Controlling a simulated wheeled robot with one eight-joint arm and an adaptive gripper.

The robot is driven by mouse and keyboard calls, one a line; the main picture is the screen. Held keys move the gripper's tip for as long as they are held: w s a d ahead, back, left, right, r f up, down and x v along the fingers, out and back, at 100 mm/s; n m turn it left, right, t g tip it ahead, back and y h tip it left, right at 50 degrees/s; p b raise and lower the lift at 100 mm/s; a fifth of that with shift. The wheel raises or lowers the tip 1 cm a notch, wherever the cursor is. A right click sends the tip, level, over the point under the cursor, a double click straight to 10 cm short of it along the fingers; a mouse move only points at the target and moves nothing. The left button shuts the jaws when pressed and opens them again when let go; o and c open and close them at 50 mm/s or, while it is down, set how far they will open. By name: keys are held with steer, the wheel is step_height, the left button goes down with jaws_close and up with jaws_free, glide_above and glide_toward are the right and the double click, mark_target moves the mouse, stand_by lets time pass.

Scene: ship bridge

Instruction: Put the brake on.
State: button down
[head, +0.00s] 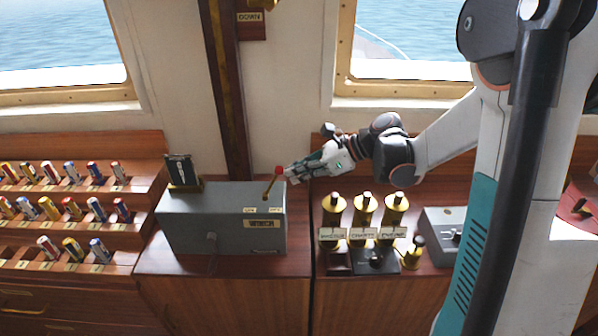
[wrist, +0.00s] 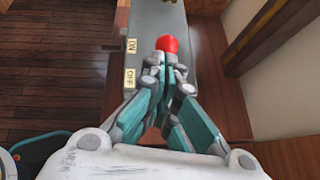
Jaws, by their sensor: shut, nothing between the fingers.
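The grey box (head: 222,232) stands on the wooden console, with a larger plate (head: 262,224) on its front that I cannot read surely. Its brass lever (head: 269,188) has a red knob (head: 278,170) and leans to the right, toward the right-hand label. In the wrist view, the ON label (wrist: 132,46) lies farther off and the OFF label (wrist: 129,78) nearer me. My gripper (head: 289,174) is shut and empty, just right of the knob. In the wrist view, the red knob (wrist: 166,43) shows just beyond my fingertips (wrist: 167,62), which hide the lever's shaft. I cannot tell whether they touch.
A dark upright device (head: 181,170) stands at the box's left rear. Several brass cylinders (head: 364,210) with labels stand right of the box, near a smaller grey box (head: 443,232). Racks of coloured cartridges (head: 70,208) fill the left. A wooden post (head: 228,95) rises behind the box.

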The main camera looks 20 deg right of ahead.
steer(key=shift+w+a+r+h+p, duration=0.1)
steer(key=shift+a+r+h+p, duration=0.15)
steer(key=shift+r+h+p, duration=0.15)
steer(key=w+a+r+g+h+p, duration=0.2)
steer(key=a+h+p, duration=0.4)
steer(key=a, duration=0.3)
steer(key=shift+w+r+g+h+p, duration=0.4)
steer(key=shift+w+h, duration=0.1)
stand_by(0.4)
steer(key=s+d+p+v, duration=0.1)
steer(key=p+v, duration=0.2)
steer(key=v, duration=1)
steer(key=shift+d+f, duration=0.2)
steer(key=shift+d, duration=0.05)
